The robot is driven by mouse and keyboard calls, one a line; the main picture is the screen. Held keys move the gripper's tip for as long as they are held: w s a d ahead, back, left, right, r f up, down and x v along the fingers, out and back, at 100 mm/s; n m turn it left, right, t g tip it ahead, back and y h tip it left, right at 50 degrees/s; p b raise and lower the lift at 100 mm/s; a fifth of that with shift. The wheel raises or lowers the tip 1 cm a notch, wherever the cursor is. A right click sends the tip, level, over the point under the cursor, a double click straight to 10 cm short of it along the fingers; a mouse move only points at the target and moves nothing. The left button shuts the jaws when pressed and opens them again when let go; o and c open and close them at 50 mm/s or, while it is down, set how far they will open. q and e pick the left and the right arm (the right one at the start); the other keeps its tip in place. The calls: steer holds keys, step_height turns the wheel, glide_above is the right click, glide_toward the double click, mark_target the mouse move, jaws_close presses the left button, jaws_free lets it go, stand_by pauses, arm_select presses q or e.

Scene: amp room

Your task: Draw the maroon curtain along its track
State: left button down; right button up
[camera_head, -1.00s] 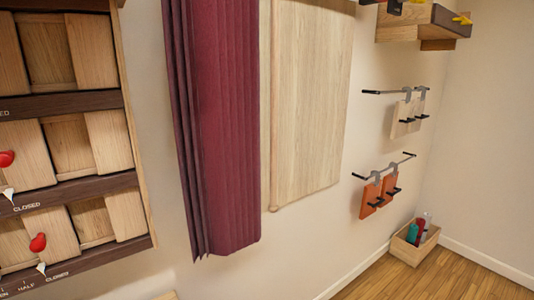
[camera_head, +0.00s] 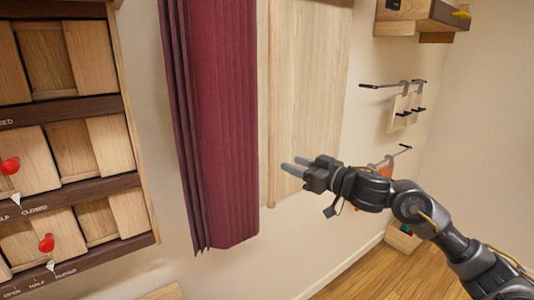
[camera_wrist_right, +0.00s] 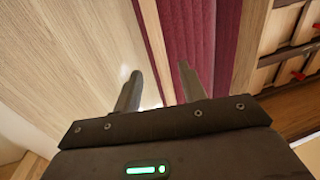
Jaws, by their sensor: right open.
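The maroon curtain (camera_head: 222,130) hangs in bunched vertical folds left of the middle in the head view. Its top runs out of the frame, so its track is not in sight. My right gripper (camera_head: 292,166) is in front of the pale wooden panel, to the right of the curtain and apart from it. It is open and empty, with its fingers pointing left towards the curtain. In the right wrist view the curtain (camera_wrist_right: 190,40) shows beyond the two parted fingers (camera_wrist_right: 158,88). My left gripper is not in view.
The pale wooden panel (camera_head: 305,90) is right of the curtain. A wooden cabinet with sliding doors and red knobs (camera_head: 46,243) stands at the left. Wall rails with hanging boards (camera_head: 403,110) and a shelf (camera_head: 420,22) are at the right. A box (camera_head: 402,238) on the floor is partly hidden by my arm.

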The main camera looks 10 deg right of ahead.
mark_target(274, 157)
steer(key=p+x, duration=0.3)
steer(key=x, duration=0.6)
steer(key=shift+w+a+r, duration=0.1)
steer(key=shift+w, duration=0.2)
steer(key=shift+w+a, duration=0.4)
steer(key=shift+w, duration=0.2)
jaws_close()
